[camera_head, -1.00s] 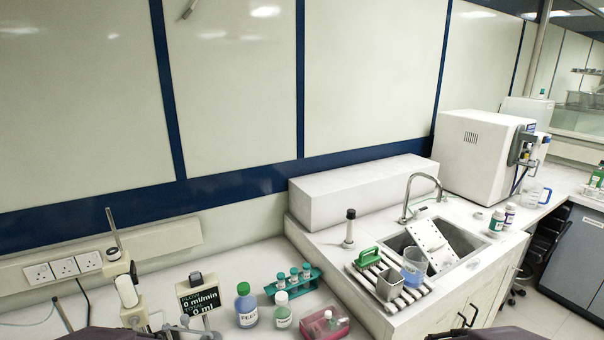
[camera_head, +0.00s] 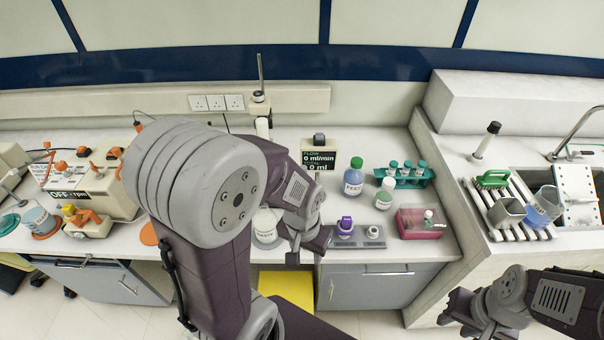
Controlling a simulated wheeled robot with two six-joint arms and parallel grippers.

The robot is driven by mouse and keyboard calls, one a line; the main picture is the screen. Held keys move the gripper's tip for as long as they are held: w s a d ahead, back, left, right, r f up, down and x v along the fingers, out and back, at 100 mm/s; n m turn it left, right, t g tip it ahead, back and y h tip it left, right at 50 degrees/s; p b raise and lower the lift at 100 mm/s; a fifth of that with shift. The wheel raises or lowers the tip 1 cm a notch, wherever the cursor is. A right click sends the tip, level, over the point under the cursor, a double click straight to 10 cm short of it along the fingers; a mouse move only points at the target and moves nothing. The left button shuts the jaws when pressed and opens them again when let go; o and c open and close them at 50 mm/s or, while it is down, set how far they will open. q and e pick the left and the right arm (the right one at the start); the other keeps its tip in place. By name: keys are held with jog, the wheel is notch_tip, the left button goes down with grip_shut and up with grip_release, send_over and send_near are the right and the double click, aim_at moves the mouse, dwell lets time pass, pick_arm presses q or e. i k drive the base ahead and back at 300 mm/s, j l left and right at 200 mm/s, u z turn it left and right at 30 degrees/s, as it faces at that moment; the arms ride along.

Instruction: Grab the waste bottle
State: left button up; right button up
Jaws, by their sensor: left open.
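No label reading waste can be made out, so I cannot tell which container is the waste bottle. A blue bottle with a pale label (camera_head: 353,181) and a smaller pale bottle (camera_head: 384,195) stand upright on the bench in front of the tube rack. A pale round container (camera_head: 266,228) is partly hidden behind my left arm. My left gripper (camera_head: 307,250) is open over the front of the bench, left of a purple-topped item (camera_head: 345,227), apart from both bottles. My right gripper (camera_head: 463,311) is low at the right, beyond the bench front; its jaws are unclear.
A teal tube rack (camera_head: 418,183), a pink box (camera_head: 420,233) and a flow display (camera_head: 319,155) stand on the bench. A drying rack (camera_head: 505,232) with a blue beaker (camera_head: 544,207) lies at the right by the sink. My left arm blocks the left-centre view.

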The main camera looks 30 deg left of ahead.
aim_at(266, 221)
jog(key=j+u, duration=0.1)
jog(key=u, duration=0.4)
jog(key=i+u, duration=0.1)
jog(key=u, duration=0.35)
jog(key=i+u, duration=0.1)
jog(key=u, duration=0.4)
jog(key=l+u, duration=0.25)
jog(key=l, duration=0.55)
jog(key=k, duration=0.05)
